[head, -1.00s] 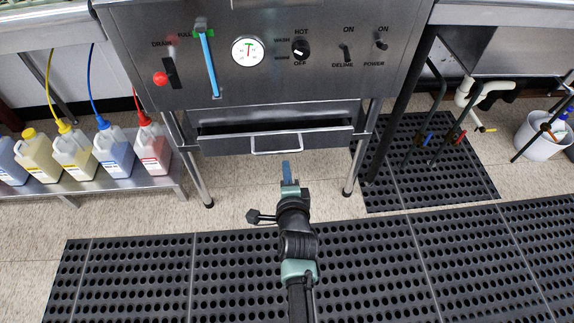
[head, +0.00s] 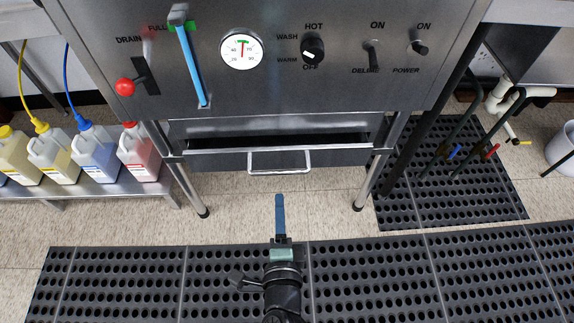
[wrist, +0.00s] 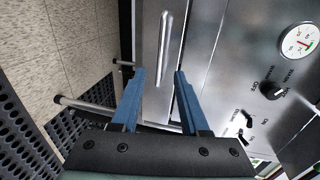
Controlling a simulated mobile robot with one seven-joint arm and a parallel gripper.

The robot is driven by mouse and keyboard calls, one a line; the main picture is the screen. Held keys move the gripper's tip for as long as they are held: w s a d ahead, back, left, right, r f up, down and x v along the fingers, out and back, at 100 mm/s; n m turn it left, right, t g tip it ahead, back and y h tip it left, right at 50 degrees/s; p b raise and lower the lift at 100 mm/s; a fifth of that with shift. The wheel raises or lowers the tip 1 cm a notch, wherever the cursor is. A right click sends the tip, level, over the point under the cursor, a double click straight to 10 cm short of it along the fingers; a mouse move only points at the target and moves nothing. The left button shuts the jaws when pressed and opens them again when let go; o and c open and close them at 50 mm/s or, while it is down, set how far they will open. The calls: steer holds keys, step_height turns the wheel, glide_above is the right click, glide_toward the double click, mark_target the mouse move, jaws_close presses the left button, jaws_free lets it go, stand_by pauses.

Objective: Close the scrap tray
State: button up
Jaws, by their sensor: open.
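The scrap tray (head: 215,163) is a wide steel drawer under the machine's control panel. It stands partly pulled out, with a dark gap showing behind its front's top edge. Its bar handle (head: 279,171) is at the middle of the front. My gripper (head: 280,197) is below the handle in the head view, apart from it. In the wrist view my gripper (wrist: 165,72) shows two blue fingers spread apart with nothing between them. The tray handle (wrist: 165,48) shows upright beyond the fingertips there. The tray's inside is mostly hidden.
Machine legs (head: 186,185) stand either side of the tray. Chemical jugs (head: 95,153) sit on a low shelf (head: 110,192) at left. Black perforated mats (head: 360,280) cover the floor in front. Pipes with coloured valve handles are at right.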

mark_target(279, 171)
steer(key=x, duration=1.1)
steer(key=shift+w, duration=0.2)
jaws_close()
stand_by(1.0)
